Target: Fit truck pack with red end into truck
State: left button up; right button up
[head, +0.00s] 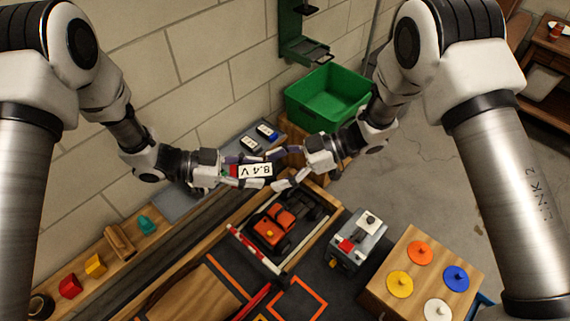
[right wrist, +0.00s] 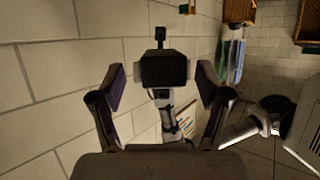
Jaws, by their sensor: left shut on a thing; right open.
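The pack (head: 256,171) has a white "8.4 V" label and a red end on its left side. My left gripper (head: 238,170) is shut on it near the red end, holding it in the air. My right gripper (head: 281,168) is open, its fingers around the pack's right end. In the right wrist view the pack's dark end (right wrist: 164,70) shows between my spread fingers, with a gap on each side. The orange truck (head: 275,226) sits below in a wood-framed bay. Its battery slot is not clear to see.
Two other packs, one white-labelled (head: 250,144) and one blue-ended (head: 267,132), lie on a grey surface behind. A green bin (head: 328,97) stands at the back. A grey box (head: 356,240) and a wooden board with coloured discs (head: 413,300) are at right.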

jog(key=c, duration=1.4)
pick_arm(q)
jog(key=o, duration=1.4)
jog(key=shift+a, duration=0.1)
